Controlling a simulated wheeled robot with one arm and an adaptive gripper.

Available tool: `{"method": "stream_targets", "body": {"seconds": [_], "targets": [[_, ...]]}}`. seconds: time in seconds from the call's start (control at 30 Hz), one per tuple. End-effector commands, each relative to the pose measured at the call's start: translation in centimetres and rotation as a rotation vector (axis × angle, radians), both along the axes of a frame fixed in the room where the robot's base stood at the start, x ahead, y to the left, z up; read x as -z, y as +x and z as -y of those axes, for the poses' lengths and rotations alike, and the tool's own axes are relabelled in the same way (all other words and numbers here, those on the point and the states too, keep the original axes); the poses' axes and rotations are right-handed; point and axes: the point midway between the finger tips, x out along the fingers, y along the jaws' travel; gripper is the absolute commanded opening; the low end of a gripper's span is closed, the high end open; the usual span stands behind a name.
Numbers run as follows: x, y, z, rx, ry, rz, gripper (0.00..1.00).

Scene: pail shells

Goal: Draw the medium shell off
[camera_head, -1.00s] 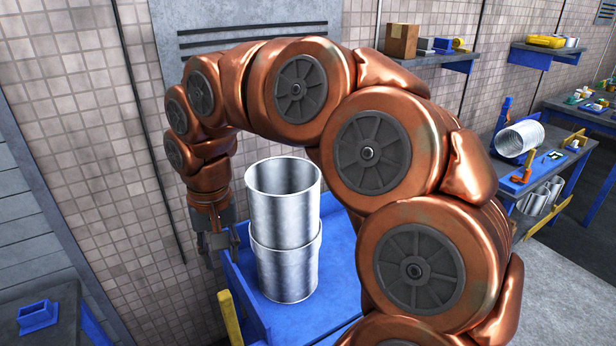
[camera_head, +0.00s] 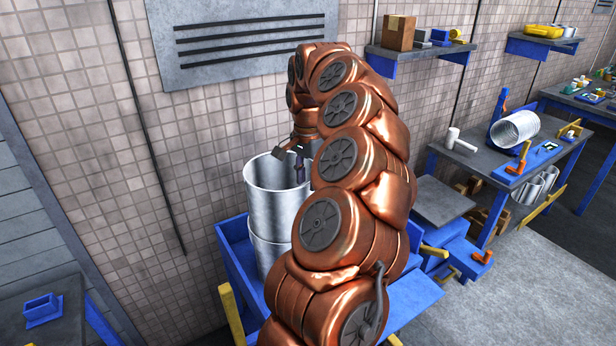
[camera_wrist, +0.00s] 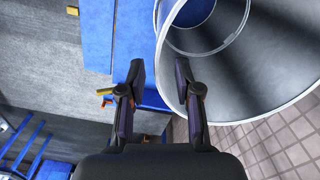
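Two shiny metal shells are stacked upright, the upper shell (camera_head: 271,203) seated in the lower shell (camera_head: 264,256). I cannot tell by name which is the medium one. My gripper (camera_head: 292,160) is at the upper shell's rim, on its far right side, pointing down; my arm hides part of that side. In the wrist view my gripper (camera_wrist: 160,64) is open, its two dark fingers apart. The upper shell (camera_wrist: 262,85) fills the right there, and its near wall edge shows between the fingertips. I cannot tell whether either finger touches it. A thinner ring shows deeper inside.
The shells stand in a blue tray-like stand (camera_head: 236,262) close to the tiled wall. A grey workbench (camera_head: 478,152) at the right holds another ribbed cylinder (camera_head: 515,130). A wall shelf (camera_head: 420,52) carries a box. Open floor lies at the lower right.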

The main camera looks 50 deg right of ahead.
Motion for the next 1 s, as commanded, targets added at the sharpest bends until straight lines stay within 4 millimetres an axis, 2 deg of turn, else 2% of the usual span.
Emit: {"method": "stream_targets", "body": {"seconds": [0.17, 0.6, 0.8, 1.0], "targets": [[1.3, -0.1, -0.1, -0.003, 0.005, -0.005, 0.33], [6.5, 0.0, -0.2, -0.003, 0.004, -0.004, 0.33], [7.5, 0.0, -0.1, -0.004, 0.001, 0.0, 0.33], [7.6, 0.0, -0.1, -0.004, 0.001, 0.0, 0.33]]}}
